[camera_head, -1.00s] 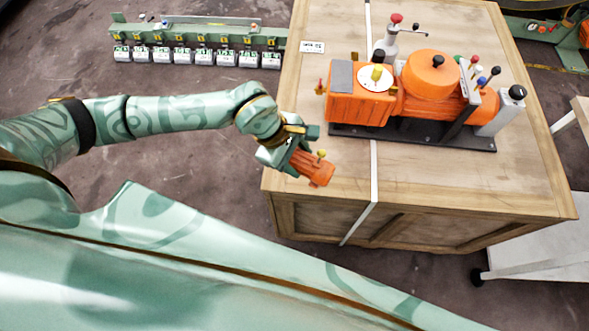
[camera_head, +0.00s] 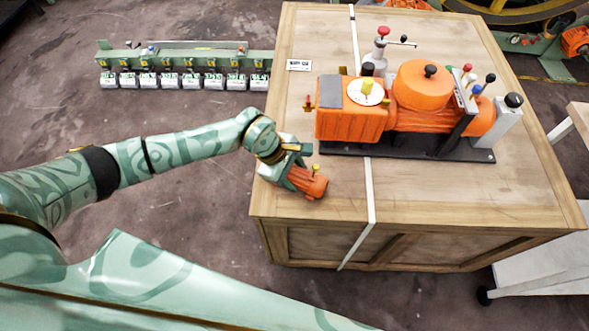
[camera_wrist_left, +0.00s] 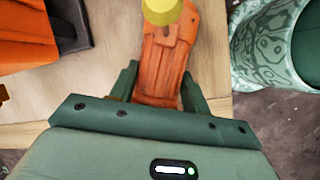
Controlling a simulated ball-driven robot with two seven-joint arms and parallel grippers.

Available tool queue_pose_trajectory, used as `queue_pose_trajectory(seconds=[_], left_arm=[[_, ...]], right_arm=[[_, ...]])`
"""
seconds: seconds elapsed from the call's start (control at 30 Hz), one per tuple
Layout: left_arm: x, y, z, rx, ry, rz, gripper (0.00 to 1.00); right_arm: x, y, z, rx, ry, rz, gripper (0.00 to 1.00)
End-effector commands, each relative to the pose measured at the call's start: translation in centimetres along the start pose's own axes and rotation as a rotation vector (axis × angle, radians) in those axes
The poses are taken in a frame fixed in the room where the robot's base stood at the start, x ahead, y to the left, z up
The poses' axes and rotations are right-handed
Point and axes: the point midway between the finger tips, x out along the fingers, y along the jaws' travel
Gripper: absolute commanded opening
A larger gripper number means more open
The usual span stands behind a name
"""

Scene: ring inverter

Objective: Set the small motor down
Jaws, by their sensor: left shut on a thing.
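The small motor (camera_head: 309,184) is orange with a yellow knob on top. My left gripper (camera_head: 292,174) is shut on it at the near left part of the wooden crate's top (camera_head: 335,205). In the left wrist view the motor (camera_wrist_left: 168,65) sits between the two green fingers (camera_wrist_left: 158,85), with its yellow knob at the top edge. The motor is over the crate top; I cannot tell whether its underside touches the wood. My right gripper is not in view.
A large orange machine (camera_head: 425,90) on a black base stands on the crate, behind and right of the motor. A pale strap (camera_head: 369,195) crosses the crate. Bare wood lies in front of the machine. A green rack (camera_head: 185,65) stands at the upper left.

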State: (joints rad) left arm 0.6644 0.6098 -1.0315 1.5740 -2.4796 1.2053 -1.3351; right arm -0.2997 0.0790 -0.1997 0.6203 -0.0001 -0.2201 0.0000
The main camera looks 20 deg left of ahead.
Motion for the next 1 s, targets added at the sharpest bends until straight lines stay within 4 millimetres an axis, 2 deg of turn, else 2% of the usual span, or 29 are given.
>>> queue_pose_trajectory(seconds=[0.2, 0.23, 0.3, 0.57, 0.67, 0.77, 1.0], left_arm=[[-0.1, 0.1, 0.1, 0.001, -0.002, 0.004, 0.00], [0.0, -0.1, 0.0, 0.000, 0.001, -0.001, 0.55], [0.0, -0.1, 0.0, 0.000, 0.001, -0.001, 0.69], [-0.1, 0.0, 0.0, 0.000, 0.001, -0.001, 0.69], [-0.9, 0.0, 0.0, 0.000, 0.002, 0.001, 0.69], [-2.7, 0.1, 0.1, 0.002, 0.002, 0.003, 0.69], [-8.5, 0.1, 0.1, 0.001, 0.003, 0.003, 0.69]], right_arm=[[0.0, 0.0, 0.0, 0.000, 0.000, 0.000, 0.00], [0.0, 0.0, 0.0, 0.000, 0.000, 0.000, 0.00], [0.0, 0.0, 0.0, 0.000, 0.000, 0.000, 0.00], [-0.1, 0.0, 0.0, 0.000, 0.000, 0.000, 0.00], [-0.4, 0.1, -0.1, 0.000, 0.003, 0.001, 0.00], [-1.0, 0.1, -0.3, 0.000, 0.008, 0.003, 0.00], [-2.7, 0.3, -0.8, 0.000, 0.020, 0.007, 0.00]])
